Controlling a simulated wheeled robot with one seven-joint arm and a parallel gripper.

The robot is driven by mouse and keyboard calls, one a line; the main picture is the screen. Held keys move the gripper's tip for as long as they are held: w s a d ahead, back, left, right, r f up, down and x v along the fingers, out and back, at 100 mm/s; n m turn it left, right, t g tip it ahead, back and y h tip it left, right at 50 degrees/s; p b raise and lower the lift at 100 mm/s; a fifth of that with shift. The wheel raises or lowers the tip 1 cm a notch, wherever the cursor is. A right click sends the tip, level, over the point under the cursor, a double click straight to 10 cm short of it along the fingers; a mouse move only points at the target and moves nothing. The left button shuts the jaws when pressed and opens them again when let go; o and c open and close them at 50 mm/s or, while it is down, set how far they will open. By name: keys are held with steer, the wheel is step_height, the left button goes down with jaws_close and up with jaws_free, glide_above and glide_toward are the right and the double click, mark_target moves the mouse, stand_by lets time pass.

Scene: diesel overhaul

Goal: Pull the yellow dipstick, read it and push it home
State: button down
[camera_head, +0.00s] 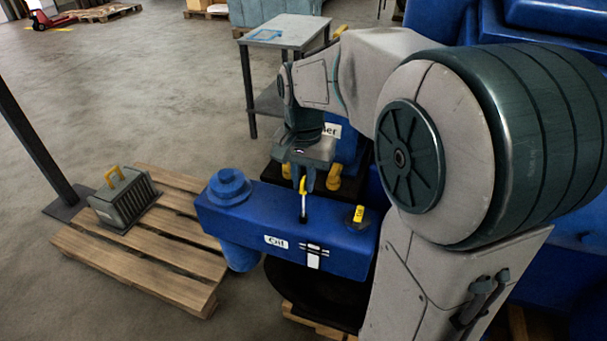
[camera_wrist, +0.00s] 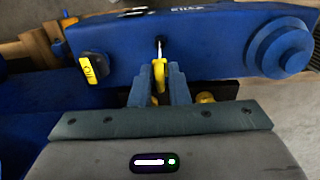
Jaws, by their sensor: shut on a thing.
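The yellow dipstick handle (camera_head: 303,186) stands above the blue engine block (camera_head: 330,231), with its dark lower part at the top face of the block. It also shows in the wrist view (camera_wrist: 159,75), with a thin bright rod running from it to a dark hole in the block. My gripper (camera_head: 304,184) points down and is shut on the yellow handle. In the wrist view its two fingers (camera_wrist: 160,82) lie on either side of the handle. How far the rod sits inside the block is hidden.
A yellow-topped cap (camera_head: 359,214) sits right of the dipstick, and a round blue cap (camera_head: 229,184) left of it. An "Oil" label (camera_head: 276,242) marks the block's front. A wooden pallet (camera_head: 135,262) with a grey yellow-handled box (camera_head: 124,198) lies left. A grey table (camera_head: 285,31) stands behind.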

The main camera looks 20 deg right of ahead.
mark_target(304, 215)
step_height(304, 215, down, 8)
steer(key=b, duration=0.4)
steer(key=shift+r, duration=0.2)
steer(key=shift+s, duration=0.1)
steer(key=c, duration=1.4)
jaws_free()
steer(key=shift+f, duration=0.1)
steer(key=shift+r, duration=0.2)
step_height(304, 215, up, 14)
steer(key=shift+f, duration=0.2)
steer(key=s+f+n+t, duration=0.1)
steer(key=s+f+n, duration=0.1)
steer(key=s+f, duration=0.2)
steer(key=s+f+n+t, duration=0.1)
steer(key=s+f+n, duration=0.1)
steer(key=s+f, duration=0.2)
steer(key=s+f+n+t, duration=0.1)
steer(key=s+f+n, duration=0.2)
steer(key=s+f, duration=0.1)
steer(key=shift+s+f, duration=0.35)
steer(key=shift+s, duration=0.4)
